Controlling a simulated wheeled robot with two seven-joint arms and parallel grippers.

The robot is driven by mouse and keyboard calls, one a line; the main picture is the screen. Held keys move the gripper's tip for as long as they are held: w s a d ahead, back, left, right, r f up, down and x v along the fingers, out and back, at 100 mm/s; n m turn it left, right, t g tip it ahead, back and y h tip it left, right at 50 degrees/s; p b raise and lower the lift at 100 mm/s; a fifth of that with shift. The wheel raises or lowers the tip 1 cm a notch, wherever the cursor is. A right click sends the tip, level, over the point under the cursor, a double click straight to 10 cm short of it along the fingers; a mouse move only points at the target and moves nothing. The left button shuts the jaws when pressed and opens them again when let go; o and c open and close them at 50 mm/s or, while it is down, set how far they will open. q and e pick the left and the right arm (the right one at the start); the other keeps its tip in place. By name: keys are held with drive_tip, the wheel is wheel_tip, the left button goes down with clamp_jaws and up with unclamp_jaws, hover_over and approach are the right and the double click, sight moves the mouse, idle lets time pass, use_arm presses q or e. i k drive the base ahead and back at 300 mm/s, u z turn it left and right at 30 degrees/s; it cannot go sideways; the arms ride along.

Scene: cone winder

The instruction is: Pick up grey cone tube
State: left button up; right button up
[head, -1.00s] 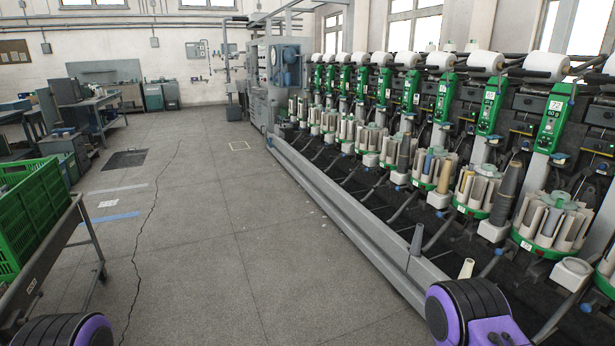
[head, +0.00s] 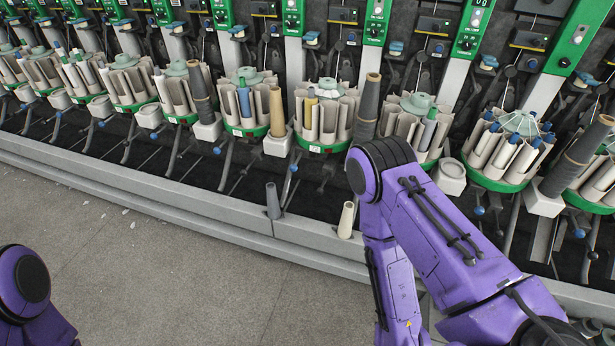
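A grey cone tube (head: 273,200) stands upright on the grey rail (head: 300,230) at the front of the winder, narrow end up. A cream cone tube (head: 347,220) stands on the same rail to its right, close to my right arm. My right arm, purple with black joints, reaches in from the lower right; its gripper is out of view. Only a purple part of my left arm shows at the lower left, and its gripper is also out of view. Neither cone tube is touched by anything I can see.
Behind the rail stand round green-based magazines (head: 322,115) full of tubes. Tall dark grey cones (head: 201,95) and a yellow cone (head: 277,112) stand on white blocks between them. Thin bars with blue knobs (head: 293,168) stick out above the rail. The floor (head: 170,265) in front is clear.

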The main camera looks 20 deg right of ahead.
sight(274, 213)
drive_tip(key=z, duration=0.65)
drive_tip(key=i, duration=1.45)
drive_tip(key=z, duration=0.6)
